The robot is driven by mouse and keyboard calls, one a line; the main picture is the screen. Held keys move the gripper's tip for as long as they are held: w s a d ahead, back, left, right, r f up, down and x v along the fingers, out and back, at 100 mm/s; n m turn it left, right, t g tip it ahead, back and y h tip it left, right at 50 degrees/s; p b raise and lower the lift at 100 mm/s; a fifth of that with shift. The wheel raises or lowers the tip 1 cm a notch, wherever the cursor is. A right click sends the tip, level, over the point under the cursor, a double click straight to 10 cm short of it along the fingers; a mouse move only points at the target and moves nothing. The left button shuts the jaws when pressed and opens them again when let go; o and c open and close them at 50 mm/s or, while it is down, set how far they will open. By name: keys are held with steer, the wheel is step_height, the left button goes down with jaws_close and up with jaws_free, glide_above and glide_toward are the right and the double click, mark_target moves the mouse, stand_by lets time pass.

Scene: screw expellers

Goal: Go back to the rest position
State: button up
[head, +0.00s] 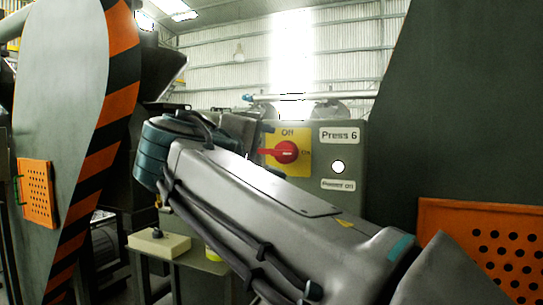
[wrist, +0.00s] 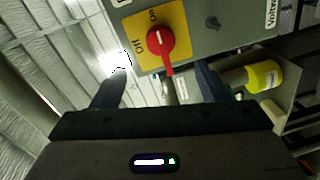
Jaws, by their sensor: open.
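The red rotary switch (head: 287,152) sits on a yellow plate (head: 275,136) marked Off at the top and On at the right, on a grey box labelled Press 6. In the head view its handle points left. In the wrist view the switch (wrist: 158,42) is just beyond my fingers, and its handle points down. My gripper (wrist: 160,87) is open, with a dark finger on each side and nothing between them. It is apart from the switch as far as I can tell. In the head view my arm hides most of my gripper.
A round white light (head: 338,167) is on the box, right of the switch. A striped guard (head: 62,110) stands at left and a dark grey machine (head: 460,110) at right. A small box with a black button (head: 160,243) is low at left. A yellow cylinder (wrist: 263,76) shows at right.

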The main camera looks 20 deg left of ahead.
steer(key=shift+s+a+r, duration=0.1)
steer(key=shift+s, duration=0.85)
steer(key=w+d+f+m+g+h+p, duration=0.1)
steer(key=w+d+f+m+g+p, duration=0.2)
steer(key=d+f, duration=0.7)
steer(key=d+f+m+g+h+p, duration=0.15)
steer(key=d+f+g+p, duration=0.4)
steer(key=d, duration=0.85)
steer(key=s+d+f+m+g+y+p, duration=0.3)
steer(key=s+d+f+m+g+p, duration=0.2)
steer(key=s+d+f+m, duration=0.5)
steer(key=s+d+f+p, duration=0.1)
steer(key=s+f, duration=0.3)
steer(key=s, duration=0.1)
steer(key=shift+s+d+g+y, duration=0.3)
steer(key=shift+s+g+y, duration=0.05)
steer(key=shift+f, duration=0.1)
